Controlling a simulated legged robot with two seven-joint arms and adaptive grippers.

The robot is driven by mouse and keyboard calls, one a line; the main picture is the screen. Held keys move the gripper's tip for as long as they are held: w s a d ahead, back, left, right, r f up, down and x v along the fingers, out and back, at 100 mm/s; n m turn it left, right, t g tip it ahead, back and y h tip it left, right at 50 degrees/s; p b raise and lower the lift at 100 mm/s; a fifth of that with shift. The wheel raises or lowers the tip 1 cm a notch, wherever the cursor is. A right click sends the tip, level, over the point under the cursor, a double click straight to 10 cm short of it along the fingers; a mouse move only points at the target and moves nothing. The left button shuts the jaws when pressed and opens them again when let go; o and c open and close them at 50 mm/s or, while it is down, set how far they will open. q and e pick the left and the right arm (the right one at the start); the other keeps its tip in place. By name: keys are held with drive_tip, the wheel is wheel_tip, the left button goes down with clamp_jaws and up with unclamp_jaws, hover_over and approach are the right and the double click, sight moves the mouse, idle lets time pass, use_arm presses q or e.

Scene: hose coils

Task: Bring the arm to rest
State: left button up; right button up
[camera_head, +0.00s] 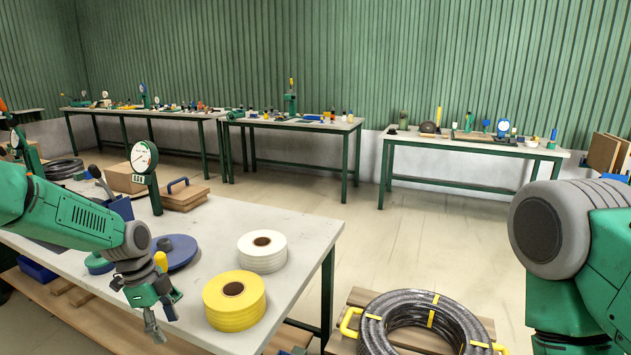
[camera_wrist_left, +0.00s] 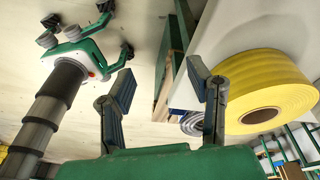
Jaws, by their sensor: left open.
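My left arm comes in from the left in the head view, over the front of the near table (camera_head: 215,225). Its gripper (camera_head: 163,320) hangs down past the table's front edge, left of the yellow roll (camera_head: 233,300). In the left wrist view the two fingers (camera_wrist_left: 161,82) are spread with nothing between them. The yellow roll also shows there (camera_wrist_left: 265,85), beyond the right-hand finger. My right arm is at the right edge of the head view, bent, with its gripper out of the picture.
A white roll (camera_head: 262,251), a blue disc (camera_head: 180,252) and a dial gauge (camera_head: 144,158) stand on the near table. Cluttered benches line the back wall; floor between is clear.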

use_arm(q)
drive_tip(key=s+d+f+n+b, duration=0.1)
drive_tip(key=s+d+f+n, duration=0.3)
drive_tip(key=s+f, duration=0.45)
drive_tip(key=s+d+f+n+b, duration=0.1)
drive_tip(key=s+d+f+n, duration=0.3)
drive_tip(key=s+f, duration=0.5)
drive_tip(key=s+a+n+t+y+b, duration=0.1)
drive_tip(key=s+n, duration=0.8)
drive_tip(key=s, duration=1.2)
drive_tip(key=shift+a+r+y+b, duration=0.2)
drive_tip(key=shift+a+y+b, duration=0.2)
drive_tip(key=shift+a+y, duration=0.55)
